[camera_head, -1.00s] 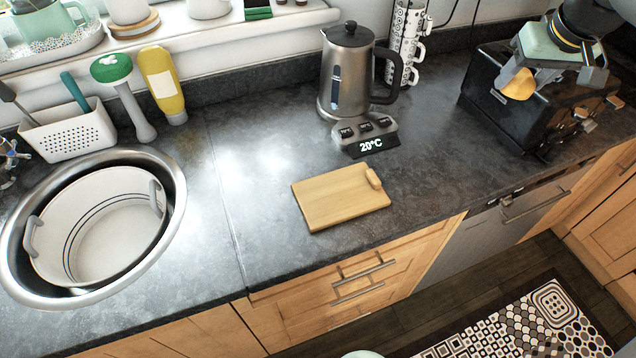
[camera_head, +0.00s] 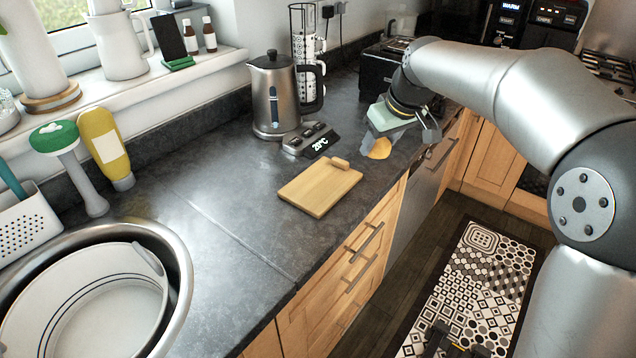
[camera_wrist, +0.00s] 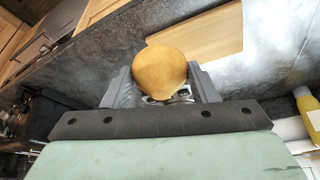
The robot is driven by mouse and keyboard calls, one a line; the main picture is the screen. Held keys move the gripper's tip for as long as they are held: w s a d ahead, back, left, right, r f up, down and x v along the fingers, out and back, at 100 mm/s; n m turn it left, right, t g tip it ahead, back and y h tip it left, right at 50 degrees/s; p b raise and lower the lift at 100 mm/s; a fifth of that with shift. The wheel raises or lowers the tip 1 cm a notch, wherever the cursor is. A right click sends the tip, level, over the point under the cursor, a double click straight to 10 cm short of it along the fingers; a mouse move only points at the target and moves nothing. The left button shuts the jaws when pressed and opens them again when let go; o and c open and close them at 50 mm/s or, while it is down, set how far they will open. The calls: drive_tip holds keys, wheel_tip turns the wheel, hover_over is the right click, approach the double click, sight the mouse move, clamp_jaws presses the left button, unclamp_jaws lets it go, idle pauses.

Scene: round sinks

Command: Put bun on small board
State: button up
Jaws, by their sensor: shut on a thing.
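The bun (camera_head: 380,149) is round and golden brown. My gripper (camera_head: 374,138) is shut on it and holds it above the counter, to the right of the small board. In the wrist view the bun (camera_wrist: 160,68) sits between the two grey fingers (camera_wrist: 162,86). The small board (camera_head: 318,190) is a light wooden rectangle with a raised handle piece at its far right corner, lying on the dark counter. Its top is bare. In the wrist view the board (camera_wrist: 205,34) shows beyond the bun, which hides part of it.
A steel kettle (camera_head: 272,95) and a display base reading 20°C (camera_head: 318,143) stand behind the board. A mug rack (camera_head: 305,60) and a black toaster (camera_head: 375,78) are farther back. A round sink (camera_head: 180,262) holds a white tub at left. The counter left of the board is clear.

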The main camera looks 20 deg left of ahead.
drive_tip(key=a+f+p, duration=0.1)
drive_tip(key=a+f, duration=0.2)
drive_tip(key=a, duration=0.4)
approach(321, 181)
drive_tip(key=shift+w+a+f+p, duration=0.15)
drive_tip(key=shift+w+f+p, duration=0.1)
drive_tip(key=shift+w, duration=0.15)
drive_tip(key=shift+w+a+f+p, duration=0.15)
drive_tip(key=shift+w+a+f, duration=0.1)
drive_tip(key=shift+w, duration=0.2)
drive_tip(key=shift+a+f, duration=0.55)
drive_tip(key=shift+f, duration=1.7)
drive_tip(key=shift+f, duration=0.1)
drive_tip(key=shift+f, duration=0.15)
drive_tip(key=o, duration=1)
drive_tip(key=shift+o, duration=0.2)
